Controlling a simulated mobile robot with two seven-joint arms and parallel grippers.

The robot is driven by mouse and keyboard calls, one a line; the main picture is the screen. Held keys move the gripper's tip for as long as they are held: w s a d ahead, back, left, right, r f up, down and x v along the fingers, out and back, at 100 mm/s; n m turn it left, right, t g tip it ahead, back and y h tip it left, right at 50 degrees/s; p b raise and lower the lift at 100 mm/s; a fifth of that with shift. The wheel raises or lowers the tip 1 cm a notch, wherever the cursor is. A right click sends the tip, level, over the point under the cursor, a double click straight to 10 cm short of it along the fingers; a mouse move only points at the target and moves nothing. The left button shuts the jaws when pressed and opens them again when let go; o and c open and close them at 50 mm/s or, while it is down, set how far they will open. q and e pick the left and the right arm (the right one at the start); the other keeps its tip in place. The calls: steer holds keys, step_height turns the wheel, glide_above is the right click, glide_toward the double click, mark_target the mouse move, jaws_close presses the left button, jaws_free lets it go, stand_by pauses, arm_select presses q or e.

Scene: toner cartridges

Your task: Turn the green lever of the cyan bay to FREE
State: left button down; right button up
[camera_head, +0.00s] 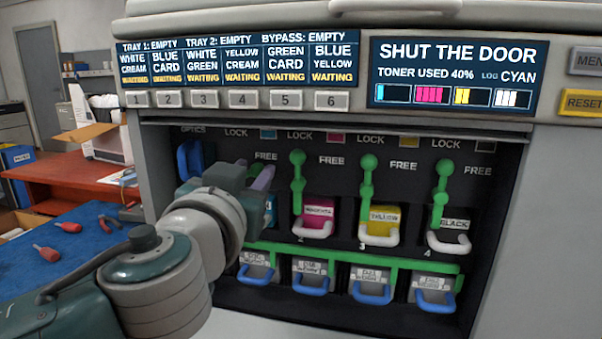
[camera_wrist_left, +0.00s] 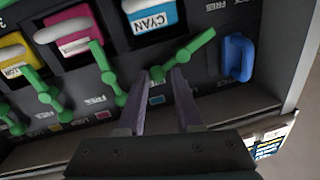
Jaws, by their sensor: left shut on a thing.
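The cyan bay's cartridge (camera_wrist_left: 153,20) shows its CYAN label in the left wrist view; in the head view my arm hides most of it. Its green lever (camera_wrist_left: 190,50) lies at a slant, clear of the cartridge's front, unlike the other bays' levers. My left gripper (camera_wrist_left: 166,78) is shut on the knob end of this lever. My right gripper is not in view.
Upright green levers stand at the magenta (camera_head: 297,180), yellow (camera_head: 367,180) and black (camera_head: 442,190) bays to the right. A blue handle (camera_wrist_left: 237,58) is close beside the cyan lever. A green rail (camera_head: 400,264) runs below. The display (camera_head: 458,77) reads SHUT THE DOOR.

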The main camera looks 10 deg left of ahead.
arm_select(q)
steer(key=f+m+b, duration=0.1)
steer(key=m+b, duration=0.1)
steer(key=m, duration=0.1)
steer(key=shift+f+b, duration=0.3)
steer(key=shift+f, duration=0.05)
steer(key=c, duration=0.6)
jaws_free()
steer(key=shift+o, duration=0.2)
steer(key=shift+r, duration=0.1)
steer(key=shift+s+d+r, duration=0.1)
steer(key=shift+s, duration=0.05)
steer(key=s, duration=0.9)
steer(key=shift+s+d+b, duration=0.3)
steer(key=shift+s+b, duration=0.05)
steer(key=shift+b, duration=0.1)
